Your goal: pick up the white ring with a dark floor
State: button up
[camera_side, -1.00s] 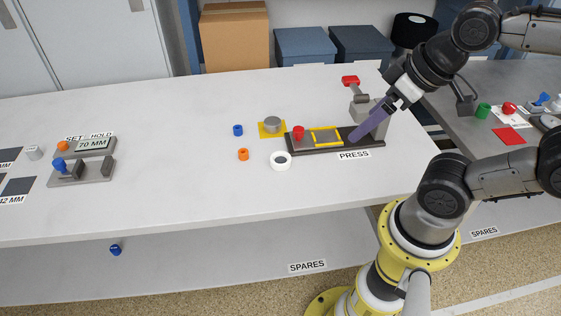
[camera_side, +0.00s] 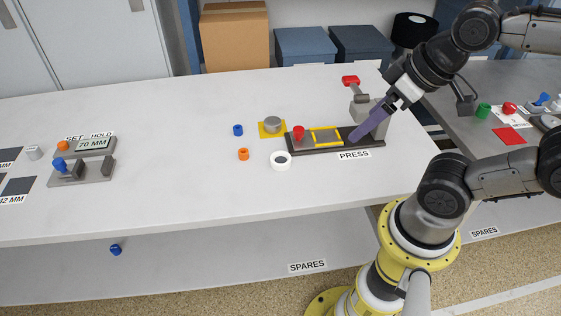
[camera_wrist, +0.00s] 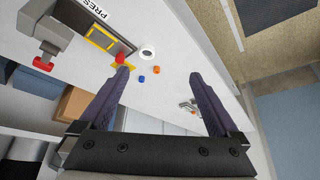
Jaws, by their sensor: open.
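The white ring with a dark floor (camera_side: 281,160) lies flat on the pale bench, just left of the press's front corner. It also shows in the wrist view (camera_wrist: 148,51), beyond and between the fingertips. My gripper (camera_side: 354,138) has long purple fingers slanting down to the left, in front of the press in the side view, right of the ring. In the wrist view my gripper (camera_wrist: 158,74) has its fingers wide apart with nothing between them. I cannot tell how high the tips are above the bench.
The press (camera_side: 330,148) has a red knob (camera_side: 298,132) and a yellow frame. The bench between these and the 70 MM fixture (camera_side: 82,170) is clear.

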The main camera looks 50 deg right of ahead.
jog(key=shift+o, duration=0.2)
jog(key=w+d+r+n+h, duration=0.2)
jog(key=w+r+n, duration=0.1)
jog(key=w+n, duration=0.35)
jog(key=n+g+h, duration=0.3)
jog(key=n+g, duration=0.3)
jog(key=n, duration=0.6)
send_over(281, 160)
jog(key=a, duration=0.3)
jog(key=shift+m, duration=0.25)
jog(key=f, duration=2.3)
jog(key=shift+d+f, duration=0.15)
jog(key=shift+d, duration=0.05)
jog(key=shift+y, duration=0.3)
jog(key=shift+x, duration=2.85)
jog(key=shift+w+a, duration=0.1)
